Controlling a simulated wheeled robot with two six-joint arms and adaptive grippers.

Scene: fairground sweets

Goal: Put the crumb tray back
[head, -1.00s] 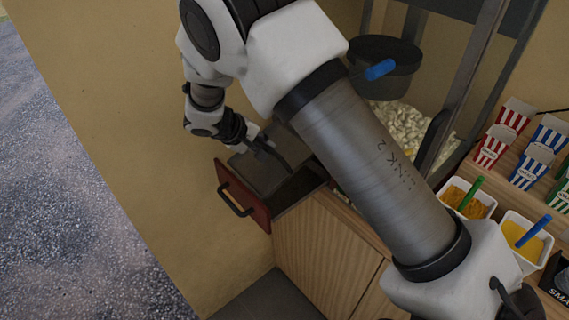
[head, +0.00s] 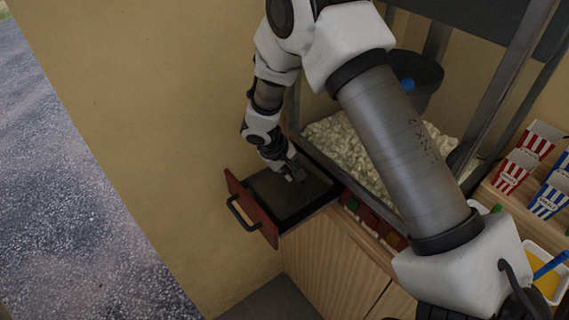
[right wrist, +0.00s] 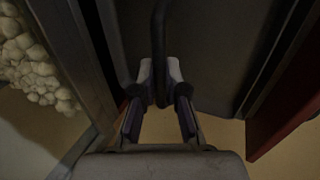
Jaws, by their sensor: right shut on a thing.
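The crumb tray (head: 288,204) is a flat dark grey tray. In the head view it lies in the opening of the pulled-out drawer (head: 252,211), which has a red front and a black handle. My right gripper (head: 297,175) is above the tray, at its far side. In the right wrist view my right gripper (right wrist: 160,92) is shut on the tray's dark bar handle (right wrist: 158,40), with the grey tray surface (right wrist: 212,55) beyond it. Whether the tray rests fully on the drawer floor cannot be told. My left gripper is not in view.
The popcorn machine with a heap of popcorn (head: 340,137) and a dark kettle (head: 418,75) stands right of the drawer. Striped boxes (head: 516,171) are on the wooden shelf at right. The tan wall (head: 160,120) is close on the left.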

